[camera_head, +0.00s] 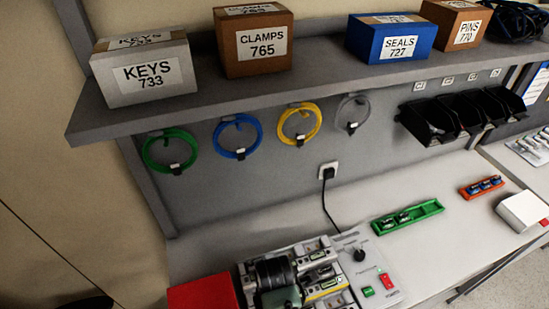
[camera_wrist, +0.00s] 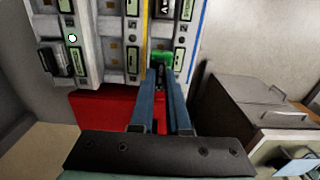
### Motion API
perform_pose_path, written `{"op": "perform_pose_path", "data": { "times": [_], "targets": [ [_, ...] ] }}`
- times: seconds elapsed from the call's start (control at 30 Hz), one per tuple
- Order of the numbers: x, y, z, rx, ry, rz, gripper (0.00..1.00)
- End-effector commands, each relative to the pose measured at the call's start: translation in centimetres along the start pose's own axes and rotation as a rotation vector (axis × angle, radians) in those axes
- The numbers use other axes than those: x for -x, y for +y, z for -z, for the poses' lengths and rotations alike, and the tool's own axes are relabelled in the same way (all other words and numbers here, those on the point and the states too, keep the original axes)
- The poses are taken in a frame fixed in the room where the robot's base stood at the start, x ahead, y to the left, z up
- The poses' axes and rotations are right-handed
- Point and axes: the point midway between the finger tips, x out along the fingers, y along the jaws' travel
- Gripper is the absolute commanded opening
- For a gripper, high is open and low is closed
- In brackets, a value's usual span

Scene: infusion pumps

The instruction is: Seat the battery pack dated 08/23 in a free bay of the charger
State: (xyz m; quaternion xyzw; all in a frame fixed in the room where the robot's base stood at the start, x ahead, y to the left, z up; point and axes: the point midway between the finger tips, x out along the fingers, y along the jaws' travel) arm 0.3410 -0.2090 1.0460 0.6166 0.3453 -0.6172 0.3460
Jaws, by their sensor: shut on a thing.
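The charger (camera_head: 341,297) stands on the bench at the bottom of the head view, partly hidden by my arm. Its pale rows of bays (camera_wrist: 88,40), with green-labelled parts, fill the upper left and middle of the wrist view. My gripper (camera_wrist: 166,78) has blue fingers close together, pointing at the charger's near edge. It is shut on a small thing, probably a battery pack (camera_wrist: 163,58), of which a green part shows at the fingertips. The fingers hide most of it, and no date is legible. I cannot tell whether it touches a bay.
A red box (camera_head: 203,293) lies left of the charger and also shows below it in the wrist view (camera_wrist: 95,105). A green tray (camera_head: 435,208) and an orange tray (camera_head: 467,192) hold small parts further right. A shelf (camera_head: 190,112) with boxes overhangs the bench. A cord (camera_head: 327,205) runs to the outlet.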

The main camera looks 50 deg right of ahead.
Motion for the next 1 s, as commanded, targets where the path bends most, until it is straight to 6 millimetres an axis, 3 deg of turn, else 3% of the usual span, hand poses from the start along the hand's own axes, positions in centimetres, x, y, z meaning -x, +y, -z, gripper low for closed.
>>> {"op": "perform_pose_path", "data": {
  "times": [0.7, 1.0],
  "targets": [
    [-5.1, 0.0, 0.0, -0.001, 0.000, 0.001, 0.00],
    [-5.5, 0.1, 0.0, -0.001, 0.000, -0.001, 0.00]
  ]
}}
